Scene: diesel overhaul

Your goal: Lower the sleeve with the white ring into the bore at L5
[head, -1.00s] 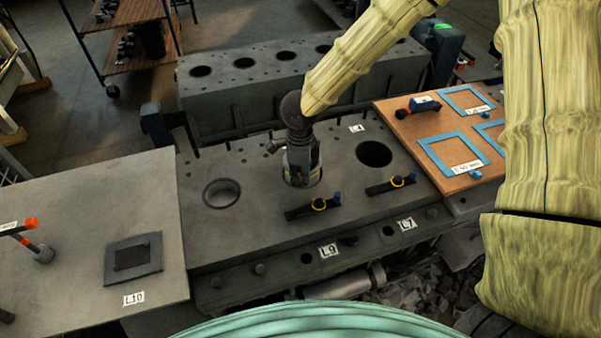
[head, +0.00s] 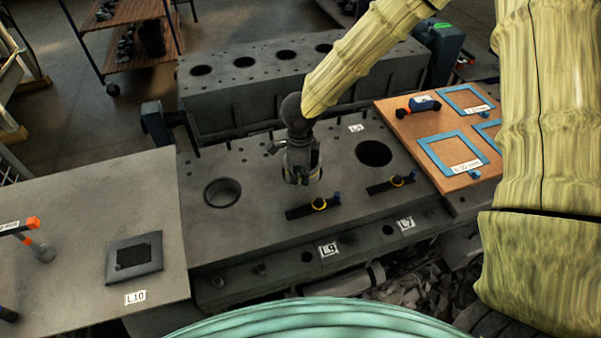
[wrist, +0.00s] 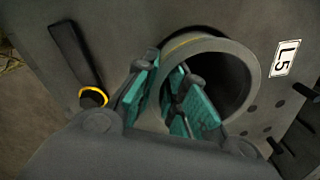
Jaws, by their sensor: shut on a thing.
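My gripper (wrist: 178,92) is shut on the wall of a grey sleeve (wrist: 243,62), one teal pad outside and others inside its mouth. A thin yellow line shows on the sleeve near the rim; I cannot make out a white ring. In the head view my gripper (head: 301,160) points down over the middle of the engine block (head: 270,210), with the sleeve largely hidden by the fingers. The L5 label (wrist: 286,58) lies right of the sleeve in the wrist view. The bore under the sleeve is hidden, and I cannot tell how deep the sleeve sits.
A bore with a pale rim (head: 222,192) is to the left and a dark open bore (head: 374,153) to the right. Two dark bars with yellow rings (head: 313,206) (head: 391,184) lie in front. A wooden board (head: 450,185) with blue frames is at right.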

